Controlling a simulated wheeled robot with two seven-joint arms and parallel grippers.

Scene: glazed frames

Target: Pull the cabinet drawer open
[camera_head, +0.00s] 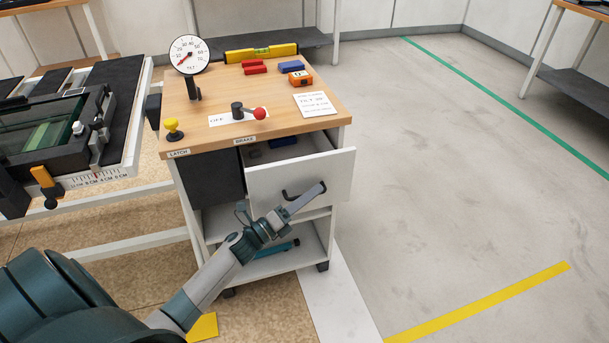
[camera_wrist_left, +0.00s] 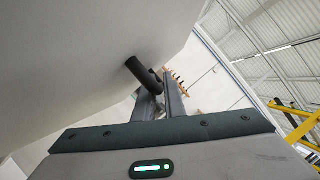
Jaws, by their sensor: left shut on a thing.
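The cabinet (camera_head: 212,150) has a wooden top and white sides. Its white-fronted drawer (camera_head: 333,169) is pulled partly out, and a blue item shows inside. The dark drawer handle (camera_head: 288,195) is on the drawer's front. My left gripper (camera_head: 318,188) is at the handle, shut on it. In the left wrist view the dark handle (camera_wrist_left: 142,72) runs from the pale drawer front (camera_wrist_left: 80,60) to between the fingers of my left gripper (camera_wrist_left: 160,98). My right gripper is not in view.
On the top are a dial gauge (camera_head: 188,56), a yellow latch knob (camera_head: 173,127), a red-knobbed brake lever (camera_head: 258,113), a yellow level (camera_head: 262,53) and a card (camera_head: 315,104). A glazed-frame bench (camera_head: 70,140) stands left. The floor (camera_head: 440,170) to the right is clear.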

